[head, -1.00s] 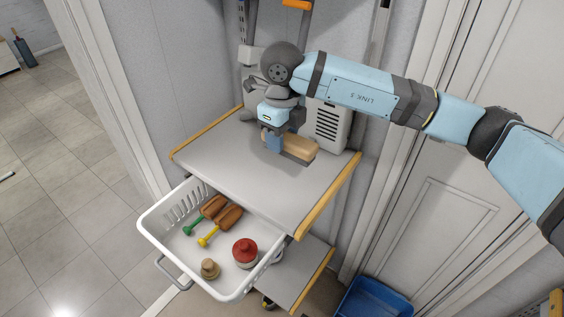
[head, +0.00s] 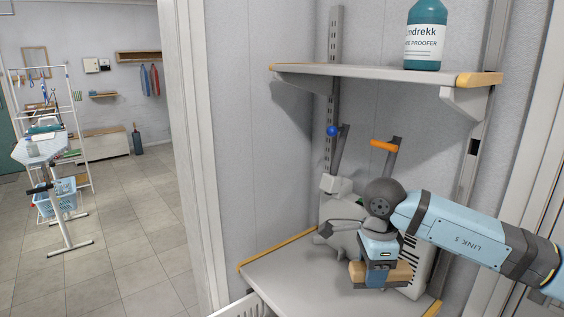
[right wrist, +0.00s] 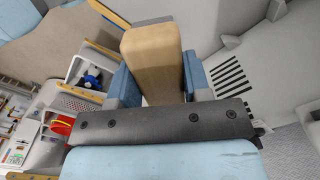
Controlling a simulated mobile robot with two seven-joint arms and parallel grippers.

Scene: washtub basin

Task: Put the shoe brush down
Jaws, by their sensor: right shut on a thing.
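The shoe brush (head: 402,272) has a tan wooden body and is held in my right gripper (head: 378,276), just above the grey shelf (head: 290,272) with wooden edge strips. In the right wrist view the brush (right wrist: 153,62) sits between the two blue fingers of the gripper (right wrist: 152,88). I cannot tell whether the underside of the brush touches the shelf. My left gripper is not in view.
A pale appliance with a slotted vent (head: 413,268) stands right behind the gripper. Above is a shelf (head: 380,76) with a teal bottle (head: 425,38). A white basket (head: 240,308) juts out below. The shelf's front left part is bare.

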